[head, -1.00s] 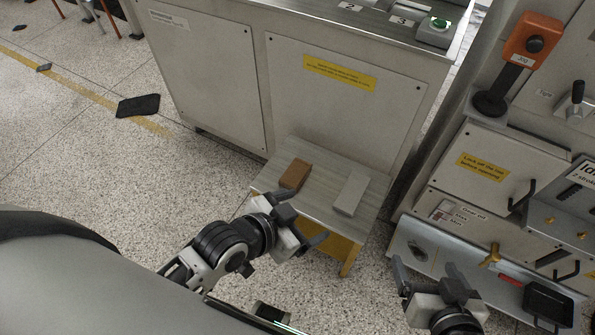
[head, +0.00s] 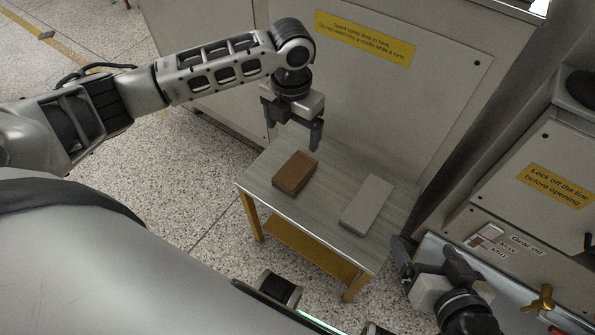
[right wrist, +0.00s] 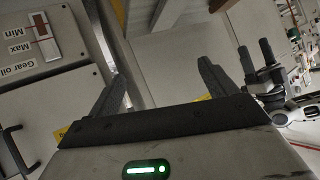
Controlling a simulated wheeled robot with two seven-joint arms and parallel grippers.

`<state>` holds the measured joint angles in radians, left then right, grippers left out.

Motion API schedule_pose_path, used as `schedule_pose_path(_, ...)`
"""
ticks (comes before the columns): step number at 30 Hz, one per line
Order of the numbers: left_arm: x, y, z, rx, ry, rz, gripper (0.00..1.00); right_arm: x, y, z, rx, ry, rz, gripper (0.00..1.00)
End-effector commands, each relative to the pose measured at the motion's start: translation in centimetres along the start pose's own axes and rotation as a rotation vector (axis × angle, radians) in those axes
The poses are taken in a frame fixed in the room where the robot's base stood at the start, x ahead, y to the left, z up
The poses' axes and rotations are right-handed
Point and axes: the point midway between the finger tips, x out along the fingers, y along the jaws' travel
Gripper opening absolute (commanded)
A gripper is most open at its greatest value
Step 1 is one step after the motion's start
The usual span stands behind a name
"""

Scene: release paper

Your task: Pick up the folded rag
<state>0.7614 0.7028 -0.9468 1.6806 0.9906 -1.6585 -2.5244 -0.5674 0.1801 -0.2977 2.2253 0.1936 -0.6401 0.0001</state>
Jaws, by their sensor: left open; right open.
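A brown folded-looking block (head: 295,173) and a flat grey slab (head: 367,204) lie apart on a small grey-topped table (head: 330,197). Which of them is the folded rag I cannot tell for certain; neither shows clear cloth folds. My left gripper (head: 294,133) is open and empty, pointing down above the table's back edge, just behind the brown block and not touching it. My right gripper (head: 427,252) is open and empty at the right, beyond the table's right edge. Its two fingers also show spread in the right wrist view (right wrist: 160,82).
A large grey cabinet with a yellow label (head: 365,38) stands right behind the table. Another machine with a "Lock off the line" label (head: 556,187) stands at the right, close to my right gripper. Speckled floor (head: 190,165) is open to the left.

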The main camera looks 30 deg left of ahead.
Motion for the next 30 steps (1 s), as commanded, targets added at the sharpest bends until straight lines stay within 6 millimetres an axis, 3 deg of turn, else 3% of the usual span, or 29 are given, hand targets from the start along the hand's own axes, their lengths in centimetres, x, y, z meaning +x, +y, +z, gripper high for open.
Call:
schedule_pose_path(3,3.2,-0.1,-0.1,-0.002,0.004,-0.001,0.87,0.1,-0.2,-0.1,-0.006,0.042,-0.011,0.84)
schedule_pose_path(9,7.3,-0.1,-0.1,-0.002,0.001,-0.002,0.87,-0.2,-0.7,-1.0,-0.012,0.115,-0.029,0.84)
schedule_pose_path(20,9.9,-0.2,-0.1,-0.002,-0.002,-0.003,0.87,-0.4,-1.1,-1.7,-0.016,0.168,-0.043,0.84)
schedule_pose_path(30,14.4,-0.4,-0.4,-0.004,-0.003,-0.001,0.87,-1.0,-2.1,-2.8,0.009,0.267,-0.091,0.84)
